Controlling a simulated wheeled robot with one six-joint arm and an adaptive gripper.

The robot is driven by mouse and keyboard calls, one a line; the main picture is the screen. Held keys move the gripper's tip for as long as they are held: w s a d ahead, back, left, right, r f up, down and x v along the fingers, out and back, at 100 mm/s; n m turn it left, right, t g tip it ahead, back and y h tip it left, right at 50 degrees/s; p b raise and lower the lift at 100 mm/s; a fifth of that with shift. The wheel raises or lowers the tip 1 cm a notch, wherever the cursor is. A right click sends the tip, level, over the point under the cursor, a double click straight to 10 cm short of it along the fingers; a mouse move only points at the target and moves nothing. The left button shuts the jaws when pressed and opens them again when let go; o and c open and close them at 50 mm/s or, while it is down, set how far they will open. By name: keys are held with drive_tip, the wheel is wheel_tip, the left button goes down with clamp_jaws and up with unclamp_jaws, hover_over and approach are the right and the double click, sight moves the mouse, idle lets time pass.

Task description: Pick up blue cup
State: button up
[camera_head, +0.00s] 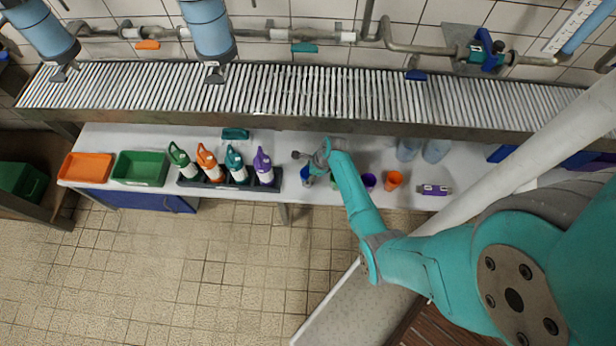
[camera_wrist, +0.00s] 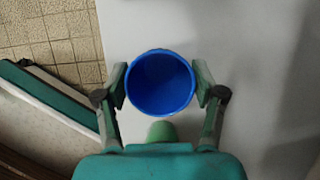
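The blue cup (camera_wrist: 161,84) stands mouth up in the wrist view, directly between the two fingers of my gripper (camera_wrist: 161,90). One finger is on each side of it, at or very close to the rim. I cannot tell whether the pads press on it. In the head view my gripper (camera_head: 314,165) is over the white table, and a small part of the blue cup (camera_head: 306,174) shows beside it. The rest of the cup is hidden by my gripper there. I cannot tell whether the cup is clear of the table.
Bottles in a dark rack (camera_head: 213,182) and trays (camera_head: 141,168) are to the left. A slatted shelf (camera_head: 290,90) runs behind.

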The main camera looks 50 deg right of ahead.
drive_tip(key=c, duration=0.5)
drive_tip(key=shift+r, duration=0.1)
drive_tip(key=shift+c, duration=0.2)
